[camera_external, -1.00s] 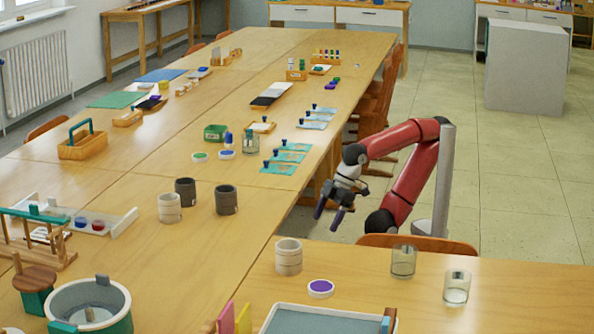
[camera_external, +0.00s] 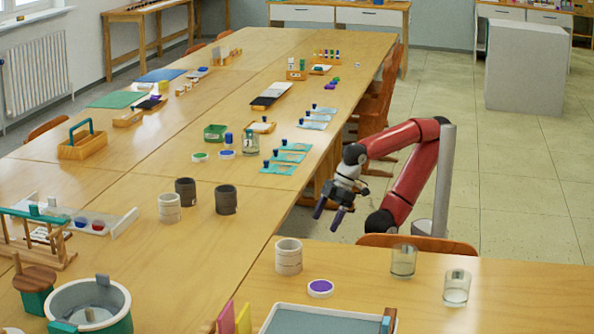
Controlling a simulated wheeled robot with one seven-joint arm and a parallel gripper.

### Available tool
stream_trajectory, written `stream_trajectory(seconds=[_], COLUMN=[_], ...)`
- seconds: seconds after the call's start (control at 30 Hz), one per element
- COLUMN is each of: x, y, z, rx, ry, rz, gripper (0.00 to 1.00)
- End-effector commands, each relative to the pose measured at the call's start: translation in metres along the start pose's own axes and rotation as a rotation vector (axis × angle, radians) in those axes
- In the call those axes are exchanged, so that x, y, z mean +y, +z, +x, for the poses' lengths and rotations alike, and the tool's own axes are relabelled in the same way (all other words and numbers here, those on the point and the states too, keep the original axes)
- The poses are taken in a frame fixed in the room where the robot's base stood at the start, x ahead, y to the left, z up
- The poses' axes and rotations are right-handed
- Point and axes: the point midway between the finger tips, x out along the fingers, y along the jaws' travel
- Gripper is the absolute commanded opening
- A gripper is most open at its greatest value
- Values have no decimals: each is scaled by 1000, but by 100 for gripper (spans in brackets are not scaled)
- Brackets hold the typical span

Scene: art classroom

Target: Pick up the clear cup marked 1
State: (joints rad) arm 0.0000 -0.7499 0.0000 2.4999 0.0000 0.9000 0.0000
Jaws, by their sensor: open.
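Three clear cups are in view. One clear cup (camera_external: 250,143) stands upright on the long table beside a green box, with a small dark mark on its side that may be a 1. Another clear cup (camera_external: 403,262) and a third clear cup (camera_external: 457,289) stand upright on the near right table; I cannot read a mark on either. My gripper (camera_external: 329,214) is open and empty, pointing down beside the long table's right edge. It is apart from all the cups, with the marked-looking one up and to its left.
Teal cards (camera_external: 285,157) with small blue-knobbed pieces lie along the table edge near my gripper. A green box (camera_external: 215,132) and a blue cylinder (camera_external: 229,139) are close to the far clear cup. Dark grey cups (camera_external: 226,200) and a pale ringed cup (camera_external: 288,257) stand nearer.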

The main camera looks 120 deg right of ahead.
Motion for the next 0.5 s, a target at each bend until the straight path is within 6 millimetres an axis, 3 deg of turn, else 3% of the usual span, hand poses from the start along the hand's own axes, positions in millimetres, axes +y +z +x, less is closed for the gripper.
stream_trajectory(seconds=[0.5], x=[-3], y=[-5], z=[-2], rx=[0], ry=[-6], rz=[-13], gripper=[83])
